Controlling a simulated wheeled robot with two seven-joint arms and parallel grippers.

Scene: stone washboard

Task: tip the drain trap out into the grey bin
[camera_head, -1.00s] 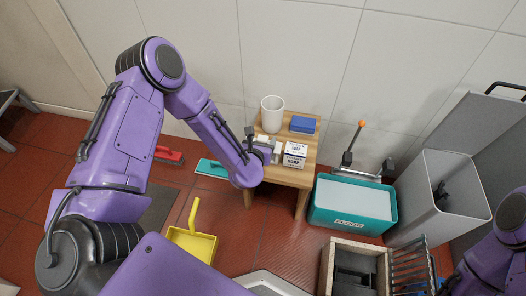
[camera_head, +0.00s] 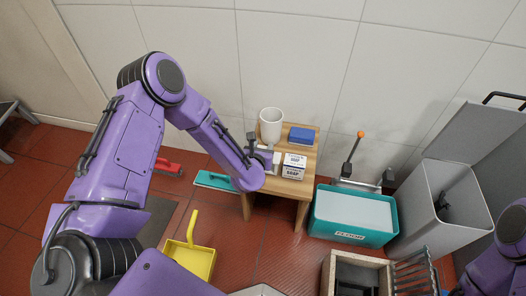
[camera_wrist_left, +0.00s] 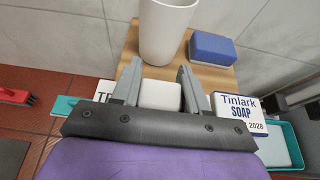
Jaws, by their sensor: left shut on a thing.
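My left gripper (camera_head: 272,158) is over the small wooden table, beside the soap cartons. In the left wrist view its two fingers (camera_wrist_left: 158,85) stand either side of a white block (camera_wrist_left: 160,95) and are shut on it. The grey bin (camera_head: 412,215) stands at the right with its lid up. A small dark thing (camera_head: 443,203) shows at its opening; I cannot tell what it is. I cannot make out the drain trap.
The table (camera_head: 303,160) bears a white cup (camera_head: 271,124), a blue block (camera_head: 301,135) and a soap carton (camera_head: 293,168). A teal tub (camera_head: 350,236) stands between table and bin. A stone trough (camera_head: 328,272) is in front. A yellow dustpan (camera_head: 190,262) lies on the floor.

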